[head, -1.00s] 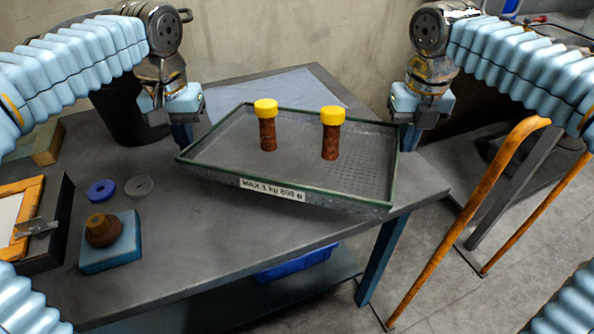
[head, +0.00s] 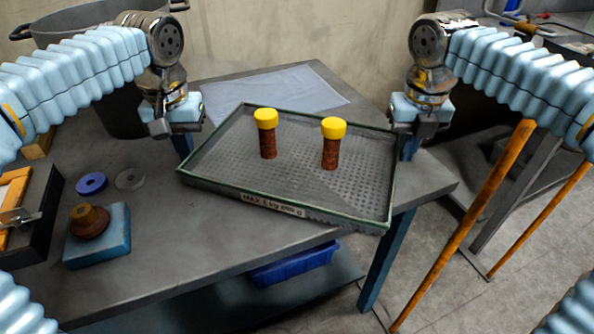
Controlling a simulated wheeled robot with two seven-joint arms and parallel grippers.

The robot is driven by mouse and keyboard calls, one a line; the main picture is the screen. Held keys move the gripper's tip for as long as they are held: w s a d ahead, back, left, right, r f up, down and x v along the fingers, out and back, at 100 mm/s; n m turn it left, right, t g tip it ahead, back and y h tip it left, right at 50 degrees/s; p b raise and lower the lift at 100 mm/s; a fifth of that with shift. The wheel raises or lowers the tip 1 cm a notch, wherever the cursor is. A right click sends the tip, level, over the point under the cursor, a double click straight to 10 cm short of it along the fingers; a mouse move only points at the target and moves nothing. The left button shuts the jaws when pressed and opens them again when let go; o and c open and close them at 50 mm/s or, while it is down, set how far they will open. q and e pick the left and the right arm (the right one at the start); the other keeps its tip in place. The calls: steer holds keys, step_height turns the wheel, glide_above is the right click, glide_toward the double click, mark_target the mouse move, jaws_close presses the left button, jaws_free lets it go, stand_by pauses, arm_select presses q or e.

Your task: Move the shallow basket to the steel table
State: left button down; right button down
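The shallow basket (head: 215,165) is a grey perforated tray with a green rim and a printed label on its front wall. Two brown cylinders with yellow caps (head: 267,135) (head: 331,145) stand upright in it. My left gripper (head: 184,150) is at the basket's left rim, and my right gripper (head: 407,147) is at its right rim. Both appear shut on the rim, though the fingertips are partly hidden. I cannot tell which surface is the steel table.
On the table are a blue block with a brown knob (head: 95,235), a blue ring (head: 91,183), a grey ring (head: 130,179) and a pale cloth (head: 270,95). A blue bin (head: 293,264) is on the lower shelf. Orange poles (head: 470,220) stand at the right, by a bench (head: 550,40).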

arm_select(q)
steer(key=shift+d+f, duration=0.1)
steer(key=shift+d, duration=0.5)
arm_select(e)
steer(key=shift+s+a, duration=0.1)
steer(key=shift+a, duration=0.5)
arm_select(q)
steer(key=shift+a, duration=0.7)
arm_select(e)
steer(key=shift+d, duration=0.7)
arm_select(q)
steer(key=c, duration=1.4)
jaws_free()
steer(key=shift+s+a, duration=0.1)
steer(key=shift+a, duration=0.7)
arm_select(e)
steer(key=shift+d, duration=0.7)
steer(key=c, duration=1.4)
jaws_free()
steer(key=shift+d, duration=0.1)
